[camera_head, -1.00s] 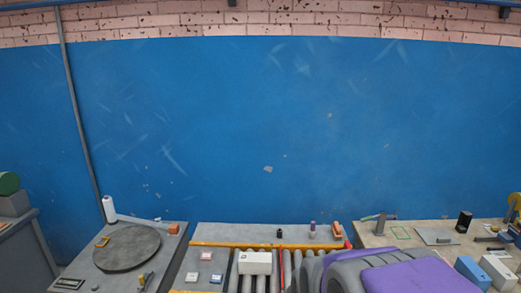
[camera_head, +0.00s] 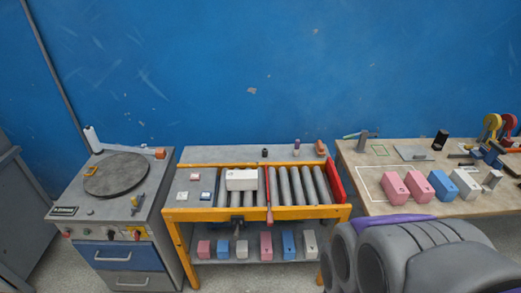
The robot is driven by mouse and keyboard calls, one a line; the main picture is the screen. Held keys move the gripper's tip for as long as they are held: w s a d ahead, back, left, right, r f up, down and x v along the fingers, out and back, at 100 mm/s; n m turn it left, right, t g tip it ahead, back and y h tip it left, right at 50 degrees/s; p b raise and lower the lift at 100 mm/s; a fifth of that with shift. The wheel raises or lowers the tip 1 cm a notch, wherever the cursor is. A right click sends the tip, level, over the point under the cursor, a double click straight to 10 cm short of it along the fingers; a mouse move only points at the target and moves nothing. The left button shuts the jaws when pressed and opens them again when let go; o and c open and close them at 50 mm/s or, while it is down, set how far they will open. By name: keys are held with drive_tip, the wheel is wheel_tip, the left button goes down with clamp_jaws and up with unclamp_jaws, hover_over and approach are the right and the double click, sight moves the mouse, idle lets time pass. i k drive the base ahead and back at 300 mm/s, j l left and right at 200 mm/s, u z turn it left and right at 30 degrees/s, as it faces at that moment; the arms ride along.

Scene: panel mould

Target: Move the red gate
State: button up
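Two red parts show on the yellow-framed roller table (camera_head: 182,225) in the middle. A thin red bar (camera_head: 268,200) lies across the rollers near their middle, just right of a white box (camera_head: 241,180), with its near end at the yellow front rail. A wider red panel (camera_head: 335,181) stands at the right end of the rollers. I cannot tell for sure which of them is the red gate. My gripper is not in view; only grey and purple parts of my arm show at the lower right.
A grey cabinet with a round turntable (camera_head: 117,175) stands at left. A workbench (camera_head: 352,178) at right holds pink, blue and white boxes. Several coloured boxes sit on the roller table's lower shelf (camera_head: 218,259). A blue wall (camera_head: 230,70) closes the back.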

sight(269, 214)
drive_tip(key=i+l+u, duration=0.15)
drive_tip(key=u, duration=0.2)
drive_tip(key=i+l+u, duration=0.45)
drive_tip(key=u, duration=0.25)
drive_tip(key=l, duration=0.1)
